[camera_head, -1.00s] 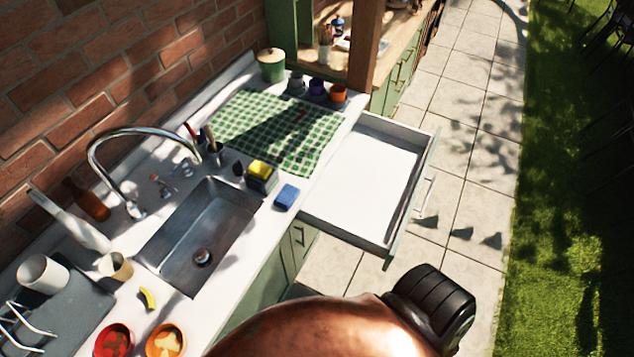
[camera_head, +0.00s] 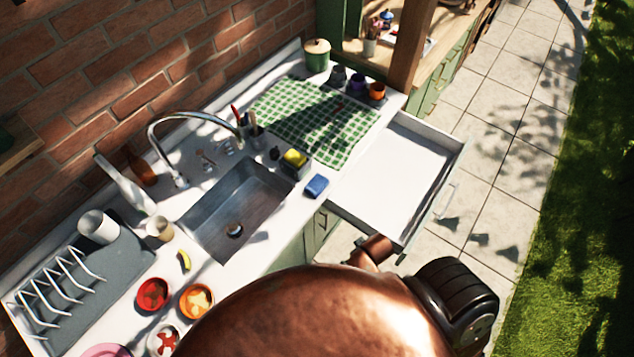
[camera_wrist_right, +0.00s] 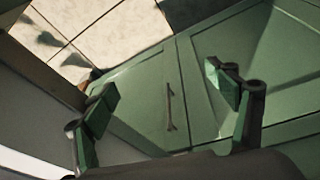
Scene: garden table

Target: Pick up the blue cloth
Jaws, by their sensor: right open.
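The blue cloth (camera_head: 316,186) looks like a small folded block. It lies on the white countertop (camera_head: 262,262) in the head view, at the front edge right of the sink. My right gripper (camera_wrist_right: 165,95) shows in the right wrist view with its two fingers wide apart and nothing between them. It faces a green cabinet front (camera_wrist_right: 150,105) with a dark handle (camera_wrist_right: 170,108). The cloth does not show in the wrist view. My left gripper is in neither view.
The sink (camera_head: 233,231) with a curved tap is left of the cloth. A yellow sponge (camera_head: 296,158) on a holder stands close behind it. A green checked cloth (camera_head: 305,105) lies beyond. An open, empty drawer (camera_head: 390,170) juts out to the right.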

